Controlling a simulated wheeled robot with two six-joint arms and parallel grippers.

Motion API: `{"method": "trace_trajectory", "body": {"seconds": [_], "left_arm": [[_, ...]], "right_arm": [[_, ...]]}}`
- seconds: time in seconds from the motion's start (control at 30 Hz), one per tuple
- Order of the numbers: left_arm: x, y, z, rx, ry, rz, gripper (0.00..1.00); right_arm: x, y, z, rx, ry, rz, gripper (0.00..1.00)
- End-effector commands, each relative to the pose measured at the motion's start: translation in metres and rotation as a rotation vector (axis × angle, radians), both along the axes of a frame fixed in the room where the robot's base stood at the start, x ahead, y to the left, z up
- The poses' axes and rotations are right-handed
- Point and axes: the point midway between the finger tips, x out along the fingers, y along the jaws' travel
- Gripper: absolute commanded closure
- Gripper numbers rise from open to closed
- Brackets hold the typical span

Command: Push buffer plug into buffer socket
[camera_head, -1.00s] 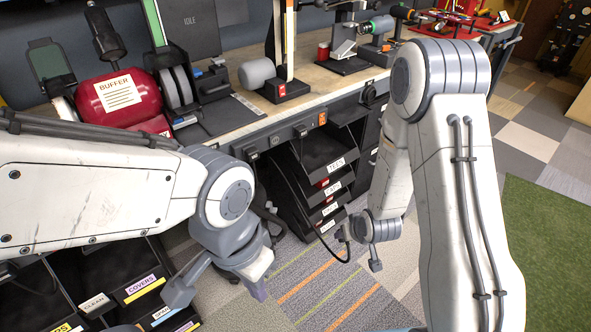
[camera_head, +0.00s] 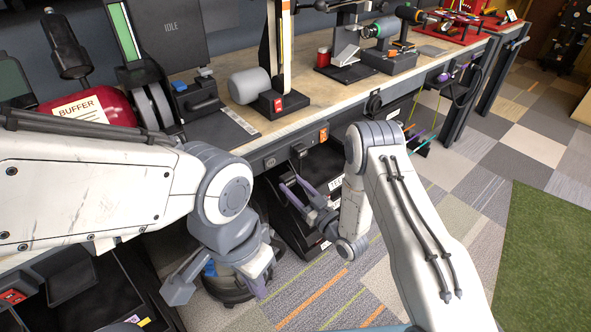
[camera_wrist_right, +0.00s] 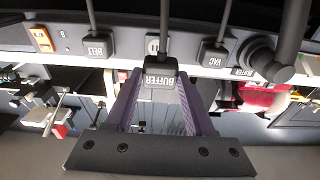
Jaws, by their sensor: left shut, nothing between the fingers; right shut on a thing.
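The buffer plug (camera_wrist_right: 160,79) is a small black block lettered BUFFER with a dark cord. It sits between the purple fingertips of my right gripper (camera_wrist_right: 160,86), which is shut on it. In the head view my right gripper (camera_head: 291,186) is just below and in front of the bench's front panel. My left gripper (camera_head: 262,287) is shut and empty, low above the floor.
In the wrist view, which appears upside down, a BELT plug (camera_wrist_right: 97,47) and a VAC plug (camera_wrist_right: 214,56) flank the buffer plug, with cords. An orange switch (camera_wrist_right: 41,39) is farther left. The red buffer machine (camera_head: 92,105) is on the bench.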

Motion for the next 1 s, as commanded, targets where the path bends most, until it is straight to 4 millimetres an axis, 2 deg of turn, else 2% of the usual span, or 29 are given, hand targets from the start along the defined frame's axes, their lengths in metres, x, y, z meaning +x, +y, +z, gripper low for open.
{"method": "trace_trajectory", "body": {"seconds": [0.47, 1.0], "left_arm": [[0.000, 0.000, 0.000, 0.000, 0.000, 0.000, 1.00], [0.000, 0.000, -0.011, 0.000, 0.000, 0.000, 1.00]], "right_arm": [[0.001, -0.009, 0.000, 0.011, -0.018, -0.013, 0.95], [0.035, 0.019, 0.000, 0.011, -0.019, -0.008, 0.95]]}}
